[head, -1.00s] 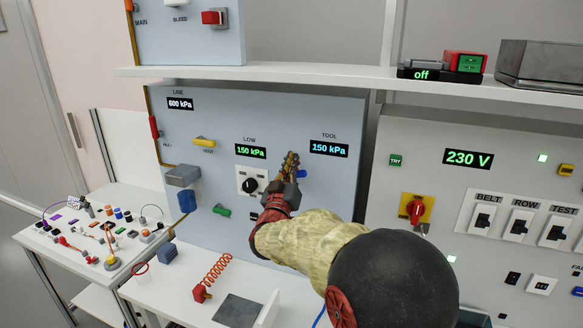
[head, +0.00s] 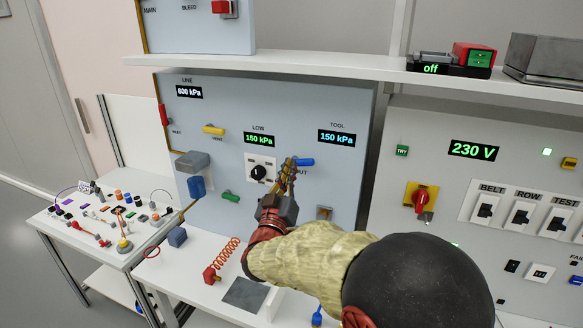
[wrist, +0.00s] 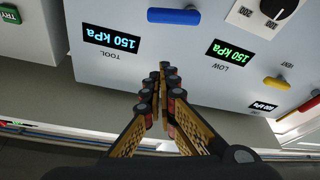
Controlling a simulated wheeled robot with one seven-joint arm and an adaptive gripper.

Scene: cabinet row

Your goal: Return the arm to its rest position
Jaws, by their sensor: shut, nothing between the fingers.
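My gripper (head: 289,172) is at the end of my arm, in front of the grey pressure panel (head: 225,108), right of the black dial (head: 258,173) under the LOW display. In the wrist view my gripper (wrist: 160,88) has its fingertips together with nothing between them. A blue lever (head: 304,162) lies horizontal just beyond and right of the fingertips in the head view. In the wrist view the blue lever (wrist: 173,16) shows apart from the fingers. The TOOL display (head: 341,137) and the LOW display (head: 259,140) both read 150 kPa.
A shelf (head: 290,66) juts out above the panel. A white bench below holds a red coiled hose (head: 225,257) and a grey plate (head: 245,293). A switch panel reading 230 V (head: 473,150) stands at right. A side table (head: 60,215) with small parts is at left.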

